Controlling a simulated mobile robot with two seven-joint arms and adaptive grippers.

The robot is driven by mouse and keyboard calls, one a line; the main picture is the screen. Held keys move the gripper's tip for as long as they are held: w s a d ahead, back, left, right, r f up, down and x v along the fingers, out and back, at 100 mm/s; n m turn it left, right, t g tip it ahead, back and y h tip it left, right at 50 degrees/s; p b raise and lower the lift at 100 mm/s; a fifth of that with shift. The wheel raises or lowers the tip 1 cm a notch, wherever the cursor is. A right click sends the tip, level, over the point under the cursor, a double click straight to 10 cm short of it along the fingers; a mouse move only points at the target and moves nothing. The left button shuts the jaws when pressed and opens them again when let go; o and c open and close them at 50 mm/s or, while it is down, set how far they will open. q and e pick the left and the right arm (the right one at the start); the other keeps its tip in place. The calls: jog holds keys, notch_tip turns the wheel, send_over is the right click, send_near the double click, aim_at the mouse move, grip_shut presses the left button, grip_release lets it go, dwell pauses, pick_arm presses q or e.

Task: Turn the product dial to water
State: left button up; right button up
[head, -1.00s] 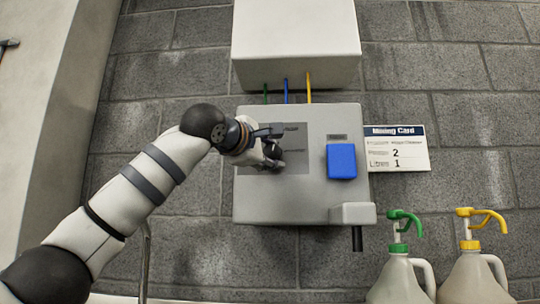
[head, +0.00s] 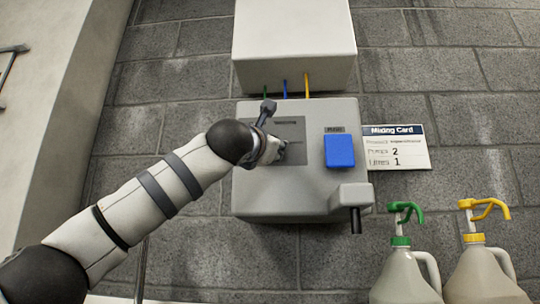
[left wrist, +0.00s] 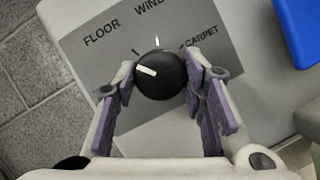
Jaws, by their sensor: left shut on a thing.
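The dial (left wrist: 160,75) is a round black knob on a grey label plate (left wrist: 80,45), which reads FLOOR, WIND (cut off) and CARPET. No water label shows. The dial's white pointer line points left, slightly up, below the FLOOR tick and towards the left finger. My left gripper (left wrist: 160,82) is shut on the dial, with a purple-padded finger at each side. In the head view, my left gripper (head: 280,150) is at the plate on the dispenser's front (head: 300,195), and my wrist hides part of the plate. My right gripper is not in view.
A blue button (head: 339,151) sits right of the plate, with a spout (head: 351,198) below it. A mixing card (head: 397,148) hangs on the wall. Green-pumped (head: 401,275) and yellow-pumped (head: 478,277) jugs stand lower right. A white box (head: 295,40) is above.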

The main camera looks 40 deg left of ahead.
pick_arm(q)
jog(key=shift+w+d+n+g+y+b, duration=0.1)
jog(key=shift+n+g+y+b, duration=0.2)
jog(key=shift+n+y, duration=0.7)
jog(key=shift+s+a+n+g+y+b, duration=0.15)
jog(key=shift+n+y+b, duration=0.2)
jog(key=shift+n, duration=1.25)
jog(key=shift+w+d+n+g+y+b, duration=0.2)
jog(key=shift+n+y+b, duration=0.3)
jog(key=shift+n, duration=1.1)
jog(key=o, duration=1.1)
jog(key=v, duration=1.2)
jog(key=shift+y, duration=0.25)
